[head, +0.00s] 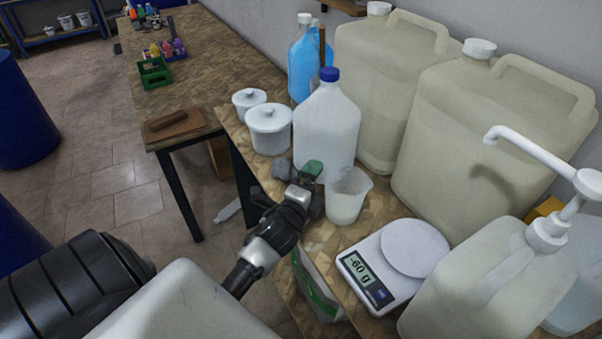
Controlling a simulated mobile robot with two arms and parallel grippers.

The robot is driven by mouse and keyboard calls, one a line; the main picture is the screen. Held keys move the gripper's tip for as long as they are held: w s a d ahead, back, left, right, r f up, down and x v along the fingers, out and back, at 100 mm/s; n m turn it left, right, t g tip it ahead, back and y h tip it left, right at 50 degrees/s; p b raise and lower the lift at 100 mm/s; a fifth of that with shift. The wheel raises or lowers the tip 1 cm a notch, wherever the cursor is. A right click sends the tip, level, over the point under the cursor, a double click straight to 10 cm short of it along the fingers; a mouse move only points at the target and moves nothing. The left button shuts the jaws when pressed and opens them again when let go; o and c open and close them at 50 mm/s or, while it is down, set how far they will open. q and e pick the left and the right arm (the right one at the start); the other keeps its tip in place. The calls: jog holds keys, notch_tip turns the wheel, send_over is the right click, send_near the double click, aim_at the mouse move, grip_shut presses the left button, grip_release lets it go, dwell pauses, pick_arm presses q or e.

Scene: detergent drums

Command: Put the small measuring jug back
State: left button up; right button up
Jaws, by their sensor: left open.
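The small measuring jug (346,198) is a translucent white plastic cup. It stands upright on the wooden bench, between the blue-capped white bottle and the kitchen scale (372,268). The scale's plate is empty and its display reads "-60 g". My left gripper (308,188) is open, just left of the jug, close to its side. I cannot tell from this angle whether a finger touches the jug. My left gripper and wrist hide part of the bench edge. My right gripper is not in view.
The white bottle with the blue cap (326,132) stands behind the jug. Large beige canisters (468,150) line the wall. A pump-top canister (490,285) is at front right. White lidded tubs (269,130) stand at the left edge. A green crate (154,72) is on the far bench.

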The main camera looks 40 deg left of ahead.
pick_arm(q)
jog(key=s+d+b, duration=0.1)
jog(key=s+b, duration=0.1)
jog(key=s, duration=0.9)
jog(key=shift+d, duration=0.35)
jog(key=shift+w, duration=0.1)
